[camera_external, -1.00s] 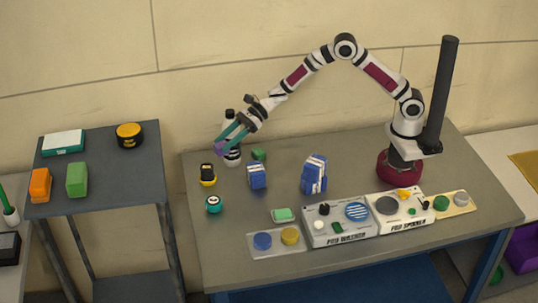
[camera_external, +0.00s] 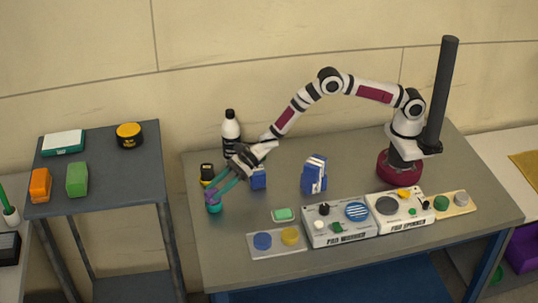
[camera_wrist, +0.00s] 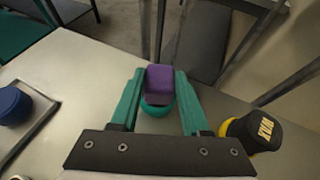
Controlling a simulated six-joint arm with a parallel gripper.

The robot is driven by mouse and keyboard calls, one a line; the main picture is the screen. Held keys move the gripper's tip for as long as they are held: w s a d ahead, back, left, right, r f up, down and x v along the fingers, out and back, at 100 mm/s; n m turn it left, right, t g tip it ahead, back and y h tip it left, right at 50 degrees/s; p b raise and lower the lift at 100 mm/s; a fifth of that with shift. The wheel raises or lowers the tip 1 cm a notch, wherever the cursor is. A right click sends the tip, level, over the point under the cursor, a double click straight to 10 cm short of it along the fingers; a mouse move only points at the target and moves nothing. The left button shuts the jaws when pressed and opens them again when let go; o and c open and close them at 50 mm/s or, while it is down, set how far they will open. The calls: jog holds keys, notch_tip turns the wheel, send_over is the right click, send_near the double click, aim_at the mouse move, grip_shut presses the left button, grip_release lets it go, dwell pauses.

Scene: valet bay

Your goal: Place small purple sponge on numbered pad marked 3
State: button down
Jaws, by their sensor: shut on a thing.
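The small purple sponge (camera_wrist: 159,84) is between the green fingers of my gripper (camera_wrist: 160,92), which is shut on it. Round pads are blue (camera_external: 262,241) and yellow (camera_external: 290,236) on a grey tray, and green (camera_external: 441,203) and grey (camera_external: 461,198) on a tan tray. No number is readable on any.
A black-and-yellow jar (camera_wrist: 250,133) stands close to the right of my gripper. A black-and-white bottle (camera_external: 231,135) and blue-white packs (camera_external: 314,175) stand behind and right. The pad washer (camera_external: 340,238) and pad spinner (camera_external: 405,222) line the front. A green-topped item (camera_external: 283,215) lies left of the washer.

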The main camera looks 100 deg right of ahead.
jog(key=shift+c, duration=1.9)
grip_release()
jog(key=s+d+r+m+g+h, duration=0.1)
jog(key=s+d+r+m+h, duration=0.2)
jog(key=s+d+r+m, duration=0.35)
jog(key=s+d+r+m+g+h, duration=0.25)
jog(key=s+r+m, duration=0.45)
jog(key=s+m, duration=0.35)
jog(key=s+a+r+m+g, duration=0.1)
jog(key=s+a+m+g, duration=0.1)
jog(key=s+m, duration=0.7)
jog(key=s+a+r+m+g+y, duration=0.1)
jog(key=s+a+m+g, duration=0.2)
jog(key=s+m, duration=0.7)
jog(key=s+a+r+m+g+y, duration=0.1)
jog(key=s+a+m+g, duration=0.2)
jog(key=s+m, duration=0.7)
jog(key=s+a, duration=0.1)
jog(key=s, duration=0.5)
jog(key=shift+s+a+r, duration=0.25)
jog(key=shift+s+a, duration=0.05)
jog(key=shift+s, duration=0.1)
